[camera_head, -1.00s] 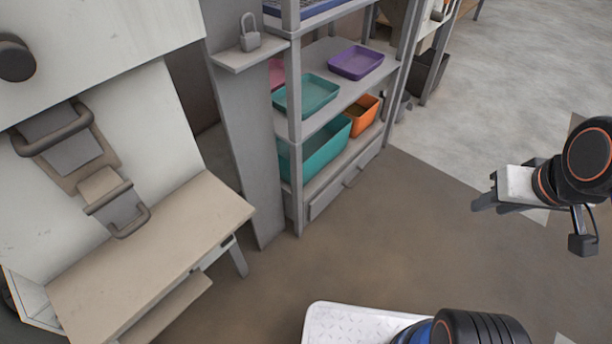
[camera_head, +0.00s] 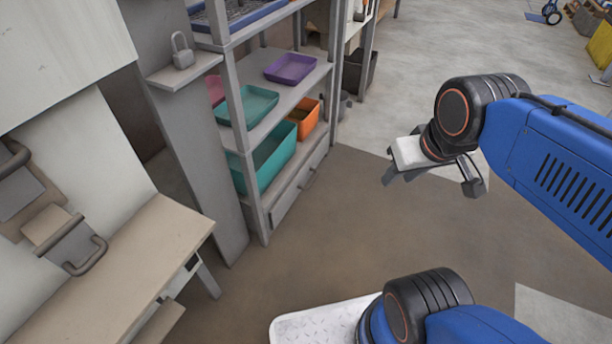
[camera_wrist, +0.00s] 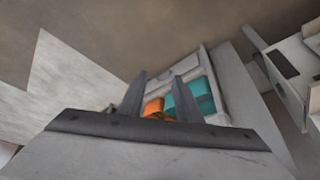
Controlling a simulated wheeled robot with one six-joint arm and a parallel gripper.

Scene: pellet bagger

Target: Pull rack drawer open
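The rack drawer (camera_head: 290,199) is the low grey front at the bottom of the grey rack (camera_head: 249,170), under the teal bin. It looks shut, with a small handle (camera_head: 306,179) on its face. My gripper (camera_head: 387,176) is in the air over the floor, to the right of the rack and apart from the drawer. In the wrist view, the two fingers (camera_wrist: 158,92) stand apart with nothing between them. The rack with its bins shows beyond the fingers there, and the drawer handle cannot be made out.
The rack holds a teal bin (camera_head: 268,163), an orange bin (camera_head: 303,118), a teal tray (camera_head: 249,104) and a purple tray (camera_head: 291,68). A padlock (camera_head: 182,52) sits on a small ledge. A bench (camera_head: 150,262) stands at left. The floor before the drawer is clear.

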